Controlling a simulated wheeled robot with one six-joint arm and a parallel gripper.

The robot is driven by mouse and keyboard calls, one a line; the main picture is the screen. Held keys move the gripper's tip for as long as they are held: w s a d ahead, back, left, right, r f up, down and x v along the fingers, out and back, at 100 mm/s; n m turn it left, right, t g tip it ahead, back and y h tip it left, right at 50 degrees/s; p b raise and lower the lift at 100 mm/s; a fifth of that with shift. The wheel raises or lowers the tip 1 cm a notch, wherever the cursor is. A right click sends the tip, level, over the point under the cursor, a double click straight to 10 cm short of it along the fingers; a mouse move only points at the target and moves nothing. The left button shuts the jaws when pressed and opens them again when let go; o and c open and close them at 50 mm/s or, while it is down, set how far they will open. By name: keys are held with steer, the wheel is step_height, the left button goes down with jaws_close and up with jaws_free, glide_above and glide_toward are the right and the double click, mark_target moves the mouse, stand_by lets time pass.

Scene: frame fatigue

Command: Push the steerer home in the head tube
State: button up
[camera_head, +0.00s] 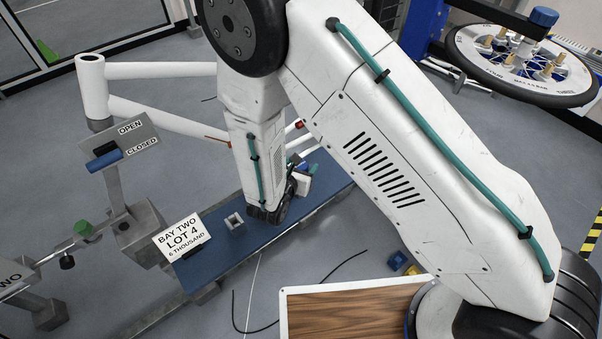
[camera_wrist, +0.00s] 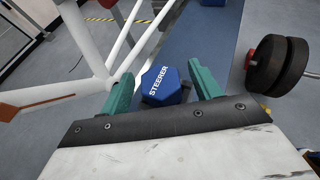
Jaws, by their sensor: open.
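The steerer (camera_wrist: 161,84) has a blue hexagonal top lettered STEERER in the wrist view. My gripper (camera_wrist: 160,70) is open, with one teal finger on each side of the steerer in the picture; I cannot tell whether the fingers reach down around it. In the head view my arm largely hides the gripper, and I cannot clearly make out the steerer there. The head tube (camera_head: 92,92) is the short, upright white tube at the left end of the white bicycle frame (camera_head: 165,70). No steerer is visible in its open top.
A blue bench (camera_head: 222,258) carries a BAY TWO LOT 4 sign (camera_head: 182,239). A plate marked OPEN and CLOSED (camera_head: 122,140) stands below the head tube, its blue handle by CLOSED. White frame tubes (camera_wrist: 88,40) pass close left of the gripper; black discs (camera_wrist: 275,65) lie right.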

steer(key=c, duration=1.3)
steer(key=shift+r, duration=0.15)
steer(key=shift+r, duration=4.9)
